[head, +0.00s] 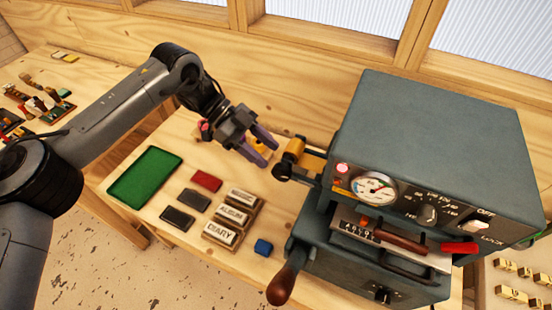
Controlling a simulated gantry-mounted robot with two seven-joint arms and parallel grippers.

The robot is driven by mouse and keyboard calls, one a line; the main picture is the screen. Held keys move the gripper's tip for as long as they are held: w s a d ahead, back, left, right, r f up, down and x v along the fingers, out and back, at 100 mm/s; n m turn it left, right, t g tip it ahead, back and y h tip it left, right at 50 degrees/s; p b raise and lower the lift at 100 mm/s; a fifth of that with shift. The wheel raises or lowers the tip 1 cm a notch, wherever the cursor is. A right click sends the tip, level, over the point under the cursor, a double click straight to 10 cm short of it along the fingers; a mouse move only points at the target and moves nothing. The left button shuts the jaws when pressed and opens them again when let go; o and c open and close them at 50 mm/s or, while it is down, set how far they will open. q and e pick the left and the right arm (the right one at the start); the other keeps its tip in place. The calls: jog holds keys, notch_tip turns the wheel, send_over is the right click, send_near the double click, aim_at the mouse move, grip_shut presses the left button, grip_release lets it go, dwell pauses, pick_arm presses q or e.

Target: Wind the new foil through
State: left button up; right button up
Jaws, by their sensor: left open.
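The grey-green foil stamping machine (430,130) stands on the wooden bench at the right. A gold foil roll (291,158) with a dark end sits on the machine's left side, and a gold band runs from it towards the machine. My left gripper (271,152) is open, its two purple fingers just left of the gold roll and apart from it. A small yellow-orange item shows partly behind the fingers; I cannot tell what it is. A pinkish-red item (203,130) is partly hidden behind my left wrist. My right gripper is not in view.
A green tray (145,177), a red block (206,181), dark blocks (178,219) and lettered blocks (219,234) lie left of the machine. Brass pieces (512,294) lie at the far right.

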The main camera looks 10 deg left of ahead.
pick_arm(q)
jog(key=shift+w+a+r, duration=0.2)
jog(key=shift+a+r, duration=0.2)
jog(key=shift+a, duration=0.15)
notch_tip(320, 180, up, 3)
jog(key=d+n+h, duration=0.1)
jog(key=d+h, duration=0.1)
jog(key=d, duration=0.1)
jog(key=m+g+h+b, duration=0.1)
jog(key=g+h+b, duration=0.1)
jog(key=h+b, duration=0.5)
send_near(282, 172)
jog(key=d, duration=0.3)
jog(key=s+d+y+b, duration=0.1)
jog(key=d, duration=0.2)
jog(key=d+y+b, duration=0.1)
jog(key=d, duration=0.2)
jog(key=shift+s+d, duration=0.2)
jog(key=shift+s, duration=0.05)
jog(key=shift+c, duration=0.5)
